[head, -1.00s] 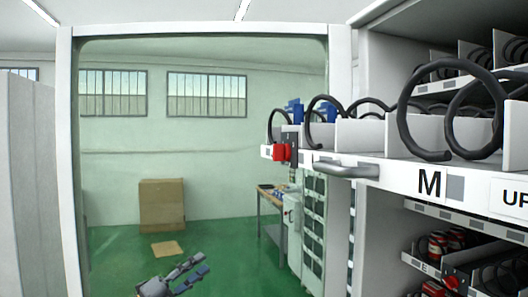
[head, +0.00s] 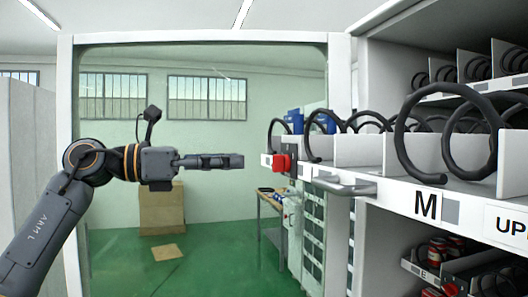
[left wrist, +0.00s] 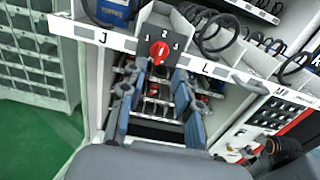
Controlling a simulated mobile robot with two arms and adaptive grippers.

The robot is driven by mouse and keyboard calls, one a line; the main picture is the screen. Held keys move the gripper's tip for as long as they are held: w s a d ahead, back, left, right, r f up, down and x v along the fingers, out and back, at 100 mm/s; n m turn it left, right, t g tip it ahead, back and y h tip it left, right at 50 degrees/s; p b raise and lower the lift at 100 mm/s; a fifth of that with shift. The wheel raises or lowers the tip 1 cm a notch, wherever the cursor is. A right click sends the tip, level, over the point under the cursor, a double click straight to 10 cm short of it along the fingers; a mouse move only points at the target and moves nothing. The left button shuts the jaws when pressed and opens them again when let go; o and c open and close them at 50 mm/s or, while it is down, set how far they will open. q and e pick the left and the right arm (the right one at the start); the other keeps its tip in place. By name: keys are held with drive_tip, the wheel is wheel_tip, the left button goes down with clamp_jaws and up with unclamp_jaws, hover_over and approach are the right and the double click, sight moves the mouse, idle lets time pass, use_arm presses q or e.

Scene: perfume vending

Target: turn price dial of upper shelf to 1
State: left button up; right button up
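The red price dial (head: 282,162) sits on a dark plate at the left end of the upper shelf (head: 395,190). In the left wrist view, the dial (left wrist: 159,52) has white numbers around it, with 1 at its left and 2 above. Which number it points to is too small to tell. My left gripper (head: 238,161) is level with the dial, a short gap to its left in the head view. In the left wrist view, its two blue-padded fingers (left wrist: 155,76) are apart, with nothing between them and the dial beyond their tips. My right gripper is not in view.
A grey handle (head: 345,186) sticks out from the shelf front beside the dial. Black spiral coils (head: 410,140) stand along the shelf. A lower shelf (head: 425,270) holds red cans. A blue box (left wrist: 108,12) stands near the dial's left. The space left of the shelf is open.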

sight(273, 159)
use_arm(q)
drive_tip(key=p+x, duration=0.2)
drive_tip(key=x, duration=0.4)
drive_tip(key=shift+d+r, duration=0.1)
drive_tip(key=shift+r, duration=0.05)
drive_tip(key=shift+w+d, duration=0.15)
drive_tip(key=shift+d, duration=0.35)
clamp_jaws()
